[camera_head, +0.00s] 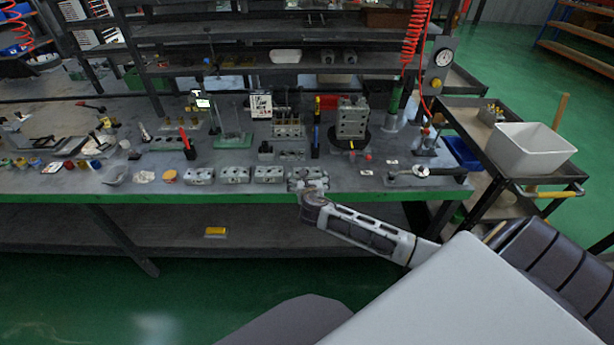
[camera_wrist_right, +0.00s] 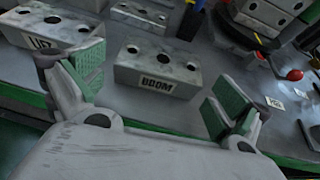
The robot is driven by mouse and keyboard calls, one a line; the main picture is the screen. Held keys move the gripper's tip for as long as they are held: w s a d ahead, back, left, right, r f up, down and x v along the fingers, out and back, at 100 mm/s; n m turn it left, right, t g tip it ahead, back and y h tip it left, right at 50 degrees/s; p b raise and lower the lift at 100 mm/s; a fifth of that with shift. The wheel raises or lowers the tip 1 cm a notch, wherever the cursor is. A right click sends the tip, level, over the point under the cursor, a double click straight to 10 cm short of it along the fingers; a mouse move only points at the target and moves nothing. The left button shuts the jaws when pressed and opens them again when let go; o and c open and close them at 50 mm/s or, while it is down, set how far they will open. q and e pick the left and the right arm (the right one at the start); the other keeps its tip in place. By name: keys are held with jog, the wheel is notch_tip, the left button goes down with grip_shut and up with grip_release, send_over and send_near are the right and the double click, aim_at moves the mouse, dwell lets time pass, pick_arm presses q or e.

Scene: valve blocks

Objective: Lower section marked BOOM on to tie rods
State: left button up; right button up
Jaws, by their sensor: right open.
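The section marked BOOM (camera_wrist_right: 158,72) is a grey metal block with holes in its top, lying on the bench. In the right wrist view my right gripper (camera_wrist_right: 157,88) is open, with one green-padded finger on each side of the block and visible gaps. In the head view my right gripper (camera_head: 308,184) is at the bench's front edge, covering much of that block. Thin upright rods, seemingly the tie rods, stand on a green base (camera_head: 232,140) farther back, left of the gripper. My left gripper is not in view.
Several similar blocks (camera_head: 234,175) stand in a row to the left; the neighbour carries a partly readable label (camera_wrist_right: 45,30). A block stack on a dark round base (camera_head: 350,143) stands behind right. A black holder with a blue tool (camera_head: 316,140) stands behind the gripper.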

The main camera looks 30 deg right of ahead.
aim_at(307, 169)
jog(key=shift+w+d, duration=0.35)
jog(key=shift+w, duration=0.25)
jog(key=shift+x, duration=0.9)
jog(key=shift+w+d+f, duration=0.2)
jog(key=shift+w+d, duration=0.1)
jog(key=shift+w, duration=0.25)
jog(key=shift+w+d+f, duration=0.1)
jog(key=shift+w, duration=0.1)
jog(key=shift+c, duration=0.6)
jog(key=c, duration=0.5)
jog(key=shift+c, duration=1.9)
jog(key=shift+r, duration=0.9)
notch_tip(307, 169, up, 7)
jog(key=shift+r+p, duration=0.25)
jog(key=shift+p, duration=0.25)
jog(key=shift+r, duration=0.4)
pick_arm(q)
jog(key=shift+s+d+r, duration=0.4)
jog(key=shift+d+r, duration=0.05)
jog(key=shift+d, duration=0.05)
